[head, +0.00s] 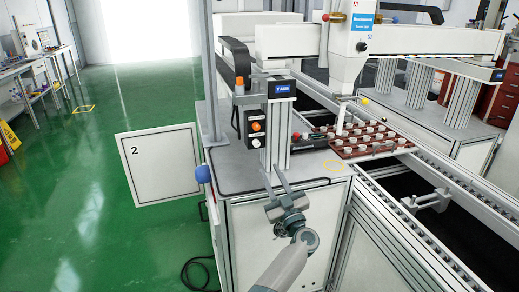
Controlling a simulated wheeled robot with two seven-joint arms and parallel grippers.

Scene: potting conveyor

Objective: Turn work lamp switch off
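A dark switch box (255,130) is mounted on the left side of the machine's upright post.
A brown tray (341,153) with several white-topped items sits right of the post under the white dispensing head (350,45). A panel door marked 2 (158,165) stands out at left, with a blue knob (202,174) near it.

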